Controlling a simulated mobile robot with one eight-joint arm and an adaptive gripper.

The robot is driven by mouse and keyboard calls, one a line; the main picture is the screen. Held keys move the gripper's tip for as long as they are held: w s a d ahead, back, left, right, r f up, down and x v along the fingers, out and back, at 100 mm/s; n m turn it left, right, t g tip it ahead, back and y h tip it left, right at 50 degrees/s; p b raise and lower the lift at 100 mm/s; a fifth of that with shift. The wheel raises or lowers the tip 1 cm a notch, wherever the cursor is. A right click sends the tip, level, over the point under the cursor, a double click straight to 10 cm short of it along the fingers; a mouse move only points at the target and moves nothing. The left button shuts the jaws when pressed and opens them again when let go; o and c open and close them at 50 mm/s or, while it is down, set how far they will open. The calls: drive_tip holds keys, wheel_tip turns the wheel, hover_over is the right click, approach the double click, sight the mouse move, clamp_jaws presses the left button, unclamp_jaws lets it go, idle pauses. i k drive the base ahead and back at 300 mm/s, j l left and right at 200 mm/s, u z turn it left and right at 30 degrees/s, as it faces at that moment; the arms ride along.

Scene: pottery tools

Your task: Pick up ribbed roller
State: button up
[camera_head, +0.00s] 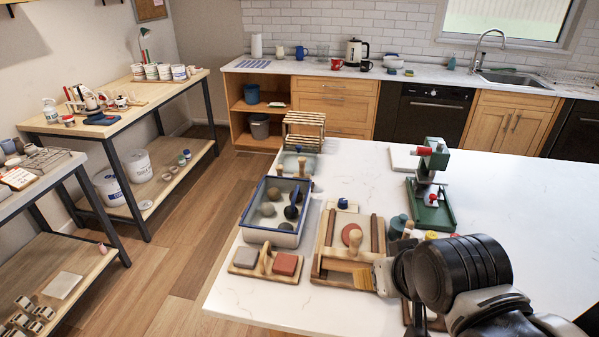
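I cannot single out a ribbed roller with certainty. Small wooden-handled tools (408,229) and dark green round pieces (397,226) stand close behind my arm, partly hidden by it. A wooden tray (322,262) beside them holds a pinkish round-ended tool (352,236) and a wide brush (363,279). My gripper (412,305) is low at the right front of the white counter, right of the tray. My black arm covers much of it, so its fingers and anything between them cannot be made out.
A blue-rimmed basin (271,235) with round lumps stands left of the tray. A wooden holder with grey and red blocks (265,263) is in front of it. A green press (431,190) stands behind my arm. The counter's right side (530,205) is clear.

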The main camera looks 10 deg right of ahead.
sight(302, 160)
drive_tip(key=z, duration=0.1)
drive_tip(key=i+j+u, duration=0.1)
drive_tip(key=u, duration=0.45)
drive_tip(key=i+j+u, duration=0.2)
drive_tip(key=u, duration=0.2)
drive_tip(key=i+j+u, duration=0.2)
drive_tip(key=u, duration=0.2)
drive_tip(key=i+j+u, duration=0.1)
drive_tip(key=i+u, duration=0.2)
drive_tip(key=u, duration=0.15)
drive_tip(key=i+u, duration=0.25)
drive_tip(key=u, duration=0.15)
drive_tip(key=i+l+z, duration=0.1)
drive_tip(key=i+z, duration=0.55)
drive_tip(key=z, duration=0.2)
drive_tip(key=i+j+z, duration=0.1)
drive_tip(key=i+z, duration=0.3)
drive_tip(key=i+j+z, duration=0.2)
drive_tip(key=z, duration=0.2)
drive_tip(key=i+l+z, duration=0.1)
drive_tip(key=z, duration=0.35)
drive_tip(key=i+z, duration=0.3)
drive_tip(key=z, duration=0.15)
drive_tip(key=i+j+z, duration=0.1)
drive_tip(key=z, duration=0.35)
drive_tip(key=i+j+z, duration=0.2)
drive_tip(key=z, duration=0.25)
drive_tip(key=i, duration=0.1)
